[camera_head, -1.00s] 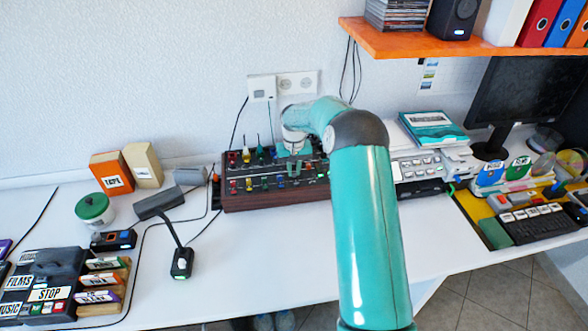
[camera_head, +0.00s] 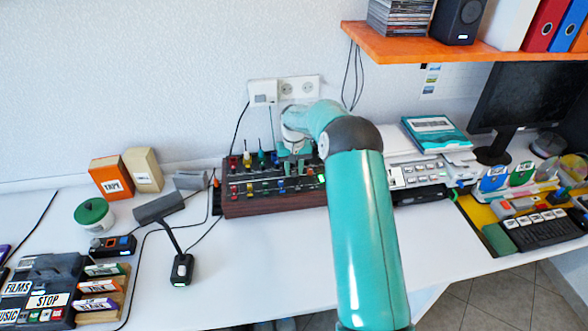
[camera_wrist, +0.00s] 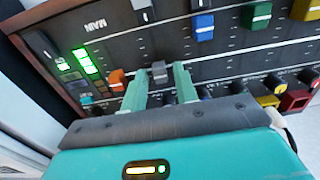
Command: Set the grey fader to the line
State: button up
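The mixing panel (camera_head: 275,206) is a dark wooden box with coloured knobs and faders, below the wall sockets. In the wrist view, the grey fader (camera_wrist: 160,71) is a small grey cap on the dark panel face. My gripper (camera_wrist: 161,80) has its two pale green fingers apart, one on each side of the grey cap. I cannot tell whether either finger touches it. Pale scale marks run beside the slots; which one is the line is not clear. In the head view, my gripper (camera_head: 294,168) is over the panel, partly hidden by my arm.
An orange fader (camera_wrist: 117,80) sits close left of my fingers; blue (camera_wrist: 203,27) and green (camera_wrist: 257,15) faders are farther right. Red (camera_wrist: 296,100) and yellow (camera_wrist: 268,101) caps lie lower right. A desk lamp (camera_head: 181,268) stands left of the panel. The desk front is clear.

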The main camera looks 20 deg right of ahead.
aim_at(293, 172)
jog(key=shift+o, duration=0.3)
notch_tip(293, 172, up, 14)
jog(key=shift+f, duration=0.15)
dwell(0.4)
jog(key=s+a+r+n+t, duration=0.1)
jog(key=s+a+r, duration=0.4)
jog(key=s+r, duration=0.45)
jog(key=s+a+r+t, duration=0.2)
jog(key=s+a+r, duration=0.3)
jog(key=s+r, duration=0.4)
jog(key=s+a+f+t, duration=0.1)
jog(key=s+a+f, duration=0.1)
jog(key=s, duration=0.9)
jog(key=s+a+f+n+t, duration=0.1)
jog(key=s+a+f, duration=0.1)
jog(key=s, duration=0.9)
jog(key=shift+s+f+t, duration=0.3)
jog(key=shift+s+f, duration=0.05)
jog(key=shift+f, duration=0.15)
